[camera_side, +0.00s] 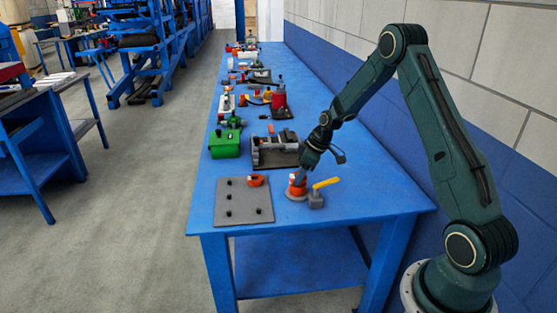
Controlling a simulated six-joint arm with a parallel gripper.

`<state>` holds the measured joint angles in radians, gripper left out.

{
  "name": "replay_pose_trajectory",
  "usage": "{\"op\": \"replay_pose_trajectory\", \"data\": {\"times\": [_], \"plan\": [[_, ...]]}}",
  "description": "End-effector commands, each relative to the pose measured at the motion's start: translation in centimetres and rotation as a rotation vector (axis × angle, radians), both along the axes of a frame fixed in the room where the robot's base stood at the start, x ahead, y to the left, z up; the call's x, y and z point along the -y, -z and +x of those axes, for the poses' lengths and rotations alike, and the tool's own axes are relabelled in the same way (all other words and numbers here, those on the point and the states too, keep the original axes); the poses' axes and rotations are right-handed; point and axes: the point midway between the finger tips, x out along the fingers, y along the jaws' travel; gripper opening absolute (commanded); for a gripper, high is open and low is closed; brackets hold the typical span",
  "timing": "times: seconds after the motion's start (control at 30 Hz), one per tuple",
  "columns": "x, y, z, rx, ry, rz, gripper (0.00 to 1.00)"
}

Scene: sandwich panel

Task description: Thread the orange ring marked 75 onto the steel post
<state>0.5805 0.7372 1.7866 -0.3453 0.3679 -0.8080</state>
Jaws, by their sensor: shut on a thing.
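My gripper (301,178) reaches down at the near right part of the blue table. It is shut on an orange ring (294,188), which sits low, just above or on a pale round base (295,197). The fingers cover part of the ring, and its marking is too small to read. I cannot make out the steel post; it may be hidden by the ring and fingers. Whether the ring is around a post or only resting on the base I cannot tell.
A grey block with a yellow handle (325,184) stands close right of the gripper. A grey panel (243,207) with dark pegs and a red-orange part (256,180) lies left. A grey fixture (275,152) and green box (225,145) stand behind. The near table edge is clear.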

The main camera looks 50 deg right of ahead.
Motion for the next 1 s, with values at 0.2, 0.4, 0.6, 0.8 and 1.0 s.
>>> {"op": "replay_pose_trajectory", "data": {"times": [0.2,0.4,0.6,0.8,1.0], "plan": [[0.00,0.00,0.01,0.000,0.000,0.000,0.27],[0.00,0.22,0.00,0.000,0.000,0.000,0.27],[0.00,0.60,-0.01,-0.001,0.000,0.000,0.27],[-0.01,0.73,-0.01,0.000,0.000,0.000,0.27],[0.00,0.71,0.00,0.000,0.000,0.000,0.27]]}}
